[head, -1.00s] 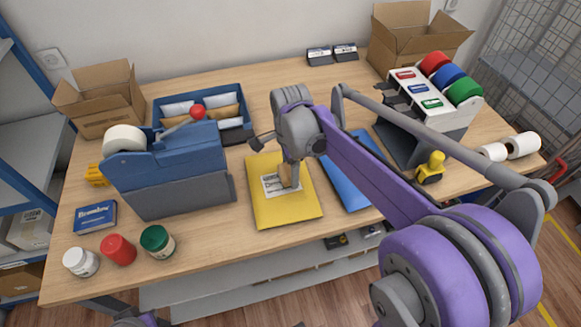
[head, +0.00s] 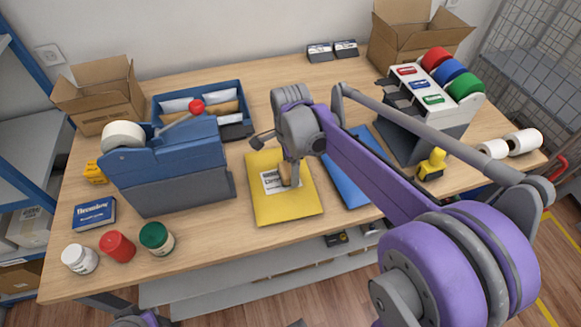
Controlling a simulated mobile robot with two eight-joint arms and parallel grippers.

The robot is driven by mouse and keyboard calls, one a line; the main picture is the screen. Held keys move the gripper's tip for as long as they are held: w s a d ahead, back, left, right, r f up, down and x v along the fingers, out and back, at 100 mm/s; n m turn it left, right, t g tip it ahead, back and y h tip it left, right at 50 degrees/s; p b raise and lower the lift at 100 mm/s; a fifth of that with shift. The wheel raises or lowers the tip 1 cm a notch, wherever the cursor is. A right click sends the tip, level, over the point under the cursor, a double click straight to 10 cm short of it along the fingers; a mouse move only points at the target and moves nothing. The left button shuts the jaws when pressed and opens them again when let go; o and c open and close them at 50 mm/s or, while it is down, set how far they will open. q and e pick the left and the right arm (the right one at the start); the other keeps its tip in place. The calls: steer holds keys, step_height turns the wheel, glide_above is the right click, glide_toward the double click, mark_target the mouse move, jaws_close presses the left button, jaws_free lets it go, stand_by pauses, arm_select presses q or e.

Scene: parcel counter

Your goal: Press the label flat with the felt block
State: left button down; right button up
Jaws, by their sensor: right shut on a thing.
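A yellow envelope (head: 275,208) lies flat on the counter near its front edge. A white printed label (head: 271,184) is on the envelope, and part of it is hidden by my right gripper and the block. My right gripper (head: 288,178) points down over the label and is shut on a tan block (head: 284,175), which seems to be the felt block. The block is at the label's right part; whether it touches the label I cannot tell. A purple-grey part of my left arm shows at the bottom left edge, but its gripper does not show.
A blue envelope (head: 346,186) lies right of the yellow one, partly behind my right arm. A blue tape dispenser (head: 167,168) stands left. Several jars (head: 118,247) stand front left. A yellow-handled stamp (head: 432,165) and a tape rack (head: 430,101) are right.

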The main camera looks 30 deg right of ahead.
steer(key=shift+r, duration=0.1)
